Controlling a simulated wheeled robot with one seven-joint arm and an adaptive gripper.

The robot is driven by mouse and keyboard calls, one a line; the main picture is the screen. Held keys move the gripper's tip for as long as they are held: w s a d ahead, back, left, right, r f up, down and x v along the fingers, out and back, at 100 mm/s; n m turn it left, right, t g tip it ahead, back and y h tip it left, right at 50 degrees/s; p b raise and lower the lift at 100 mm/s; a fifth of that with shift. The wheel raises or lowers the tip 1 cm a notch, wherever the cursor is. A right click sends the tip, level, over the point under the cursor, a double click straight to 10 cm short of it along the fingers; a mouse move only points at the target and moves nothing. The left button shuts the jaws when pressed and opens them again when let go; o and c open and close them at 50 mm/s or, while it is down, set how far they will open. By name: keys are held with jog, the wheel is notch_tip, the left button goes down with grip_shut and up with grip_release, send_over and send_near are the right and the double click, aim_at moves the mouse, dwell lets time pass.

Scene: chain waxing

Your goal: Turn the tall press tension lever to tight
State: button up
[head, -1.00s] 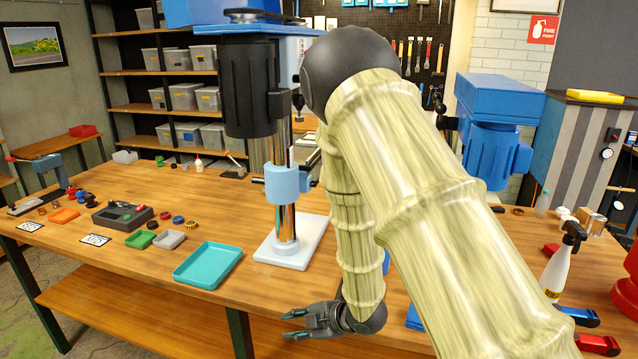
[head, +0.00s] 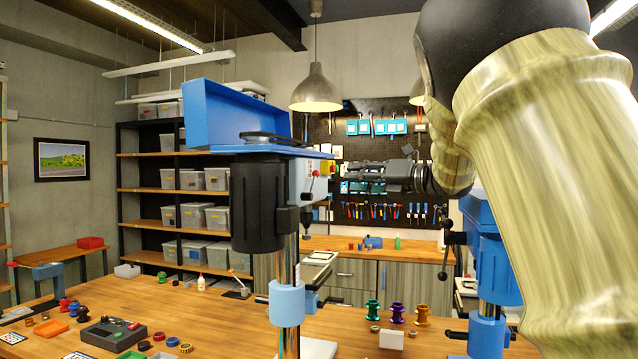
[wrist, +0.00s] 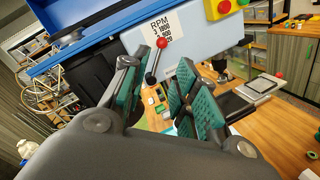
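The tall press (head: 268,200) stands on the table at centre left in the head view, with a black motor and an open blue cover on top. Its tension lever (wrist: 152,68), a thin dark rod with a red ball knob, shows in the wrist view below the RPM label. The knob also shows small on the press's side in the head view (head: 316,174). My gripper (wrist: 157,100) is open, its green-padded fingers on either side of the lever in the picture. I cannot tell whether they touch it. In the head view, my gripper (head: 350,177) points left toward the press head.
A yellow box with a red button (wrist: 218,8) sits on the press near the lever. A second, shorter blue press (head: 490,265) stands at right, partly behind my arm. Colored spools (head: 397,312) and a dark grey tray (head: 113,333) are on the table.

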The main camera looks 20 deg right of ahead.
aim_at(316, 177)
jog(key=p+x, duration=0.4)
jog(key=x, duration=0.6)
jog(key=shift+w+a, duration=0.25)
grip_shut()
